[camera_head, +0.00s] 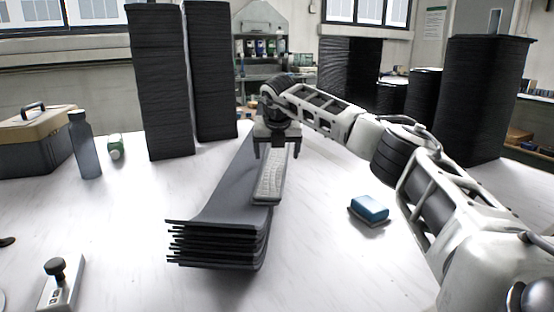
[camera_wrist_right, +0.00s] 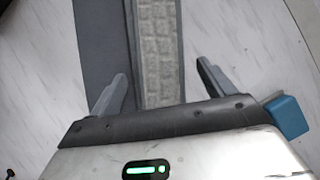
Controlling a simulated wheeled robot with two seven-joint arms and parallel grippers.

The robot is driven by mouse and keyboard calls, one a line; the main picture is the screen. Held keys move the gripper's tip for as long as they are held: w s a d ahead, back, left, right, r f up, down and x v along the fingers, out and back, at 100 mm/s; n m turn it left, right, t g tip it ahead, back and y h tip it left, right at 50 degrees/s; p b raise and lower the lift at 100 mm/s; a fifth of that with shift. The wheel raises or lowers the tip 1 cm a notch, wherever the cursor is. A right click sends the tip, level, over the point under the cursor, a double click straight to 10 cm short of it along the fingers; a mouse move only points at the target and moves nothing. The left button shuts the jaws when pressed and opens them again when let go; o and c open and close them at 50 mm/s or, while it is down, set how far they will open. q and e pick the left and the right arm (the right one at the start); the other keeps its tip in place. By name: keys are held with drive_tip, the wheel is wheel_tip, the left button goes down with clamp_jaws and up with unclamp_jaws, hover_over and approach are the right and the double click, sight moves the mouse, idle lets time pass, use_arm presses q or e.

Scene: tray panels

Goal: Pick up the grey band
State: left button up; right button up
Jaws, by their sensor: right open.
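The grey band (camera_head: 270,180) is a long light-grey strip with a block-like texture. It lies lengthwise along the right side of a stack of dark tray panels (camera_head: 220,200). It also shows in the right wrist view (camera_wrist_right: 158,50), running between the fingers. My right gripper (camera_head: 277,152) is open over the far part of the band, with one finger on each side. In the right wrist view, my right gripper (camera_wrist_right: 161,75) has visible gaps between its fingers and the band. My left gripper is not in view.
A blue sponge-like block (camera_head: 369,208) lies on the white table to the right. Tall dark stacks (camera_head: 160,85) stand behind. A bottle (camera_head: 85,145), a green can (camera_head: 115,147) and a toolbox (camera_head: 35,140) are at the left.

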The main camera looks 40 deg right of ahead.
drive_tip(key=c, duration=1.1)
drive_tip(key=shift+r, duration=0.2)
